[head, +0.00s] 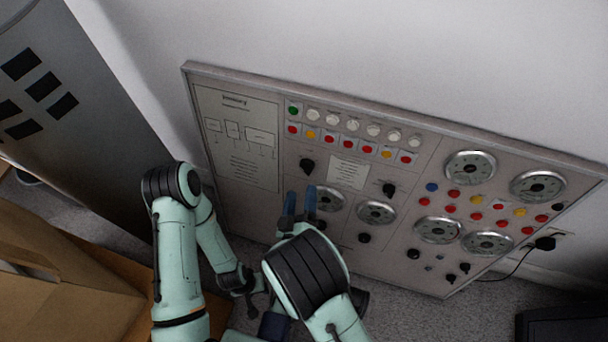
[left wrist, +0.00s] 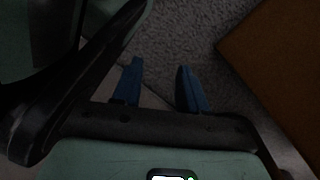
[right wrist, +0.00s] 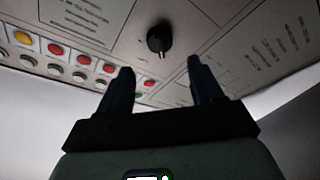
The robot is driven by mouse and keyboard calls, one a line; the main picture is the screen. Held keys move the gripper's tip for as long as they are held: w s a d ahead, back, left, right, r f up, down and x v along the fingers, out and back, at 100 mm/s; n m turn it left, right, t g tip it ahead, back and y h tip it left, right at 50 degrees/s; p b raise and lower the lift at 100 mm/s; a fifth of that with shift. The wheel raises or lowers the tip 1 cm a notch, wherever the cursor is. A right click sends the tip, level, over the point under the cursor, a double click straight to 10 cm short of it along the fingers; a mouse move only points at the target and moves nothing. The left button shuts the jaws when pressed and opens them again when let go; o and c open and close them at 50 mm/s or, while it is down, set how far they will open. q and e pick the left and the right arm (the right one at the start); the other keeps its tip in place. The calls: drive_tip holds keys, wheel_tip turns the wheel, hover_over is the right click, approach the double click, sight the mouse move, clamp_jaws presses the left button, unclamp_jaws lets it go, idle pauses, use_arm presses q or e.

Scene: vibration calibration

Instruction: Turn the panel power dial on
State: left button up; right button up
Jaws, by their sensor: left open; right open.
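The grey control panel (head: 235,185) leans against the white wall. A black dial (head: 307,166) sits on its upper left part, left of a white label; it also shows in the right wrist view (right wrist: 159,38). A similar black dial (head: 389,190) sits further right; labels are too small to read. My right gripper (head: 300,201) is open with blue fingers just below the left dial, apart from it. In the right wrist view my right gripper (right wrist: 160,68) has the dial beyond its fingertips, roughly centred. My left gripper (left wrist: 160,66) is open and empty over the carpet.
Several red, yellow and white buttons (head: 348,143) line the panel top. Round gauges (head: 470,167) fill its right. Cardboard boxes (head: 60,270) stand at the left, a grey cabinet (head: 80,150) behind them. A plug with a cable (head: 545,243) is at the right.

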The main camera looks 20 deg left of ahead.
sight(304, 171)
drive_tip(key=w, duration=0.2)
drive_tip(key=w+b, duration=0.1)
drive_tip(key=w, duration=0.1)
drive_tip(key=w+a, duration=0.1)
drive_tip(key=w, duration=0.1)
drive_tip(key=shift+w, duration=0.4)
use_arm(q)
drive_tip(key=s, duration=0.1)
drive_tip(key=s+f, duration=0.1)
drive_tip(key=s+g, duration=0.1)
drive_tip(key=shift+s+a+f, duration=0.2)
drive_tip(key=shift+f, duration=0.1)
use_arm(e)
drive_tip(key=c, duration=1)
